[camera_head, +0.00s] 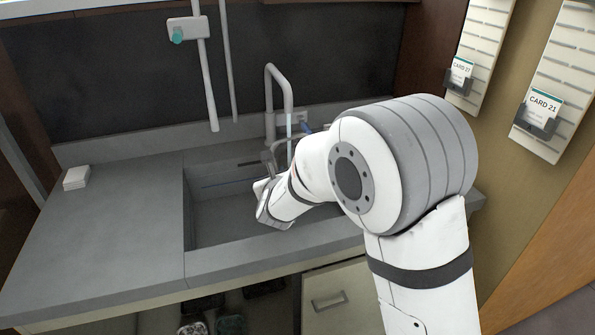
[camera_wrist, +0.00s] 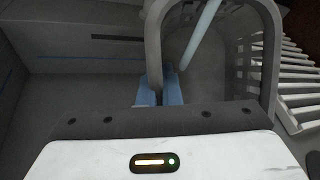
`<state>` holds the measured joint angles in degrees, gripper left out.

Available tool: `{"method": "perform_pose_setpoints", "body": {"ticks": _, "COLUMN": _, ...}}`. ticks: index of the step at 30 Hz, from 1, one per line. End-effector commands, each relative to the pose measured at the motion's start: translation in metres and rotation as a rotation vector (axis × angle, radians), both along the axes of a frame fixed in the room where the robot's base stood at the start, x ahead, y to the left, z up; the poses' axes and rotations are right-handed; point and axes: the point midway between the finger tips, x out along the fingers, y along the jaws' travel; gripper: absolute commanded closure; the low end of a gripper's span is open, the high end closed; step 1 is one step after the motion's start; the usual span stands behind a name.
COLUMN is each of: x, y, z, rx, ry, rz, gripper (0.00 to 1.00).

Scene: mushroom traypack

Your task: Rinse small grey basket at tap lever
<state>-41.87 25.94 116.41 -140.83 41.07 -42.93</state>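The small grey basket (camera_wrist: 270,60) shows in the wrist view as a rounded grey rim with a mesh-like side. My gripper (camera_wrist: 160,92) has its bluish fingers close together on the near left part of that rim. In the head view the basket (camera_head: 268,157) is a small grey shape over the sink, mostly hidden by my arm. The grey tap (camera_head: 275,85) arches above it. A pale water stream (camera_head: 289,135) falls from the spout and crosses the basket area in the wrist view (camera_wrist: 203,30). A small blue part (camera_head: 307,127), possibly the tap lever, shows behind my arm.
The sink (camera_head: 215,225) is set in a grey counter (camera_head: 110,225), with free room at left. A small white block (camera_head: 76,178) lies at the counter's left. Card racks (camera_head: 560,80) hang on the right wall. Dark items (camera_head: 230,324) sit below the counter.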

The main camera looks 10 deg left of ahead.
Motion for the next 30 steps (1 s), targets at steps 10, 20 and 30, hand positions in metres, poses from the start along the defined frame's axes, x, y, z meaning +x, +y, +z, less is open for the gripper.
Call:
{"method": "perform_pose_setpoints", "body": {"ticks": 10, "x": -0.002, "y": 0.005, "z": 0.0, "rx": 0.0, "ry": 0.0, "rz": -0.001, "gripper": 1.0}}
{"method": "perform_pose_setpoints", "body": {"ticks": 20, "x": -0.022, "y": -0.003, "z": -0.001, "rx": 0.0, "ry": -0.002, "rz": 0.0, "gripper": 1.0}}
{"method": "perform_pose_setpoints", "body": {"ticks": 30, "x": -0.047, "y": -0.013, "z": -0.001, "rx": 0.0, "ry": 0.0, "rz": -0.001, "gripper": 1.0}}
